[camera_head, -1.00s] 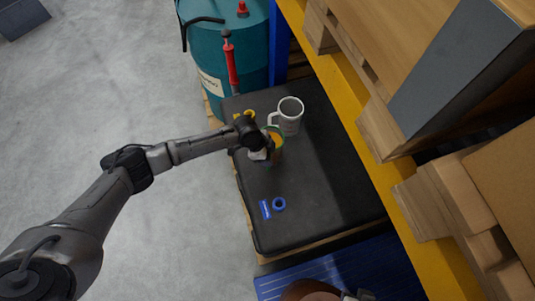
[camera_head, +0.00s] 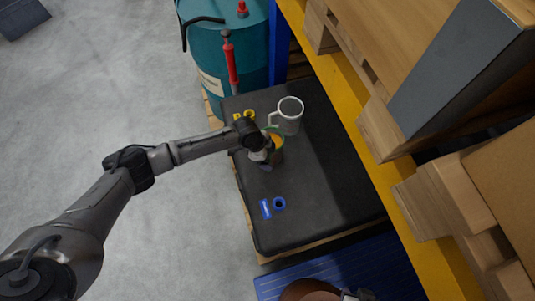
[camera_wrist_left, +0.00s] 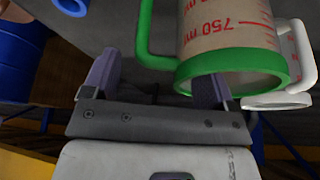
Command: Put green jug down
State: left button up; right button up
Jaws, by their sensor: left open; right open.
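The green jug (camera_head: 277,146) has a green rim and handle. It stands on or just over the black table top (camera_head: 310,190); I cannot tell if it touches. In the left wrist view the jug (camera_wrist_left: 225,30) shows red volume marks. My left gripper (camera_wrist_left: 155,85) is open at the jug, its fingers apart with the green handle between or just beyond them. In the head view my left gripper (camera_head: 264,155) is partly hidden by its wrist. A white jug (camera_head: 290,115) stands just behind the green one. My right gripper (camera_head: 357,295) is open at the bottom edge, mostly cut off.
A blue ring (camera_head: 279,203) and blue tag (camera_head: 265,209) lie nearer on the table top. Yellow pieces (camera_head: 245,114) lie beyond my left wrist. A teal drum (camera_head: 228,60) stands at the back. A yellow beam (camera_head: 365,150) borders the right side. The table's near right part is clear.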

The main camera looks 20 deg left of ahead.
pick_arm(q)
jog(key=b+v, duration=0.1)
jog(key=v, duration=1.1)
jog(key=s+d+f+n+t, duration=0.15)
jog(key=s+d+f, duration=0.25)
jog(key=s+d, duration=0.75)
jog(key=s+a+n+y, duration=0.2)
jog(key=s+a+n, duration=0.3)
jog(key=s, duration=0.3)
jog(key=s+a+n+y, duration=0.2)
jog(key=s+a+n, duration=0.3)
jog(key=s, duration=0.4)
jog(key=shift+a+f, duration=0.2)
jog(key=shift+a, duration=0.55)
jog(key=shift+n+t, duration=0.25)
notch_tip(320, 180, up, 11)
jog(key=p, duration=1.1)
